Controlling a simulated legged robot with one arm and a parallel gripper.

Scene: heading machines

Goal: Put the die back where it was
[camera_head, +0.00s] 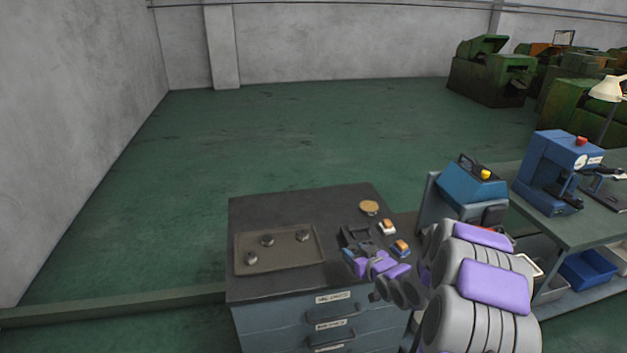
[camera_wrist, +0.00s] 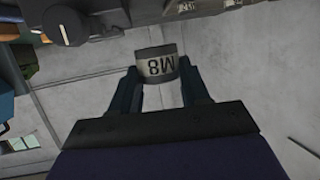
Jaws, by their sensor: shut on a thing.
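My gripper (camera_wrist: 157,82) is shut on a short grey metal die (camera_wrist: 157,65) marked M8, with the lettering upside down in the wrist view. In the head view my gripper (camera_head: 356,240) is over the right part of the dark cabinet top (camera_head: 295,205), just right of a shallow tray (camera_head: 285,267). The held die cannot be made out clearly there. The tray holds three similar small metal cylinders: one at front left (camera_head: 251,258), one at back middle (camera_head: 267,240) and one at right (camera_head: 303,235). Their markings are too small to read.
A round tan disc (camera_head: 369,207) and two small orange-and-white objects (camera_head: 388,227), (camera_head: 401,248) lie on the cabinet top near my gripper. A blue machine (camera_head: 472,184) and a bench (camera_head: 590,215) stand to the right. The floor behind the cabinet is clear.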

